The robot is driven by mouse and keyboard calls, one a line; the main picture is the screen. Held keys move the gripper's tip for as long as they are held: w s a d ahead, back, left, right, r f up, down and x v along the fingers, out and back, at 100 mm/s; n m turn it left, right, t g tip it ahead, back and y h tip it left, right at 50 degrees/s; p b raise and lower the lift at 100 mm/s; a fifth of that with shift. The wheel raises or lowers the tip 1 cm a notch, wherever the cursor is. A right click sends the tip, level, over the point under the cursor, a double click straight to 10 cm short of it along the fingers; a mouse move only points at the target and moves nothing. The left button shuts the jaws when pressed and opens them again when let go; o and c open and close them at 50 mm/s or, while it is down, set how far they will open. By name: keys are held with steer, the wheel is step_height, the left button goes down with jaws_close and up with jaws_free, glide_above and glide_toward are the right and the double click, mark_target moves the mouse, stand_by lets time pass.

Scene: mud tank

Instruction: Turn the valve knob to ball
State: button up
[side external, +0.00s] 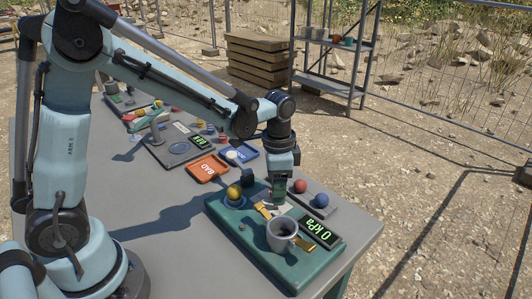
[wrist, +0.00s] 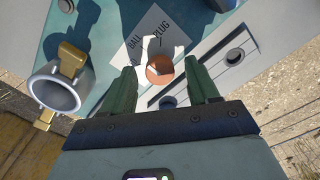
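The valve knob (wrist: 159,69) shows in the wrist view as a round orange-brown cap with white parts around it. It stands at the edge of a pale label plate (wrist: 150,30) that reads BALL on the left and PLUG on the right. I cannot tell which word the knob points to. My gripper (wrist: 162,88) is open, with one green finger on each side of the knob and a gap beside each. In the side view my gripper (side external: 279,194) is low over the green base (side external: 235,228), and the knob is hidden or too small to make out.
A grey cup (side external: 282,236) with brass clamps stands close by; it also shows in the wrist view (wrist: 60,90). A 0 kPa display (side external: 320,232), a red ball (side external: 299,186) and a blue ball (side external: 321,200) are near. A yellow ball (side external: 234,192) sits at the left.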

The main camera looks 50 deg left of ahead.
step_height(320, 180, up, 12)
stand_by(0.7)
steer(key=s+a+f+n+t, duration=0.3)
steer(key=s+n+t, duration=0.4)
steer(key=s, duration=0.3)
steer(key=shift+s+a, duration=0.15)
steer(key=shift+a, duration=0.35)
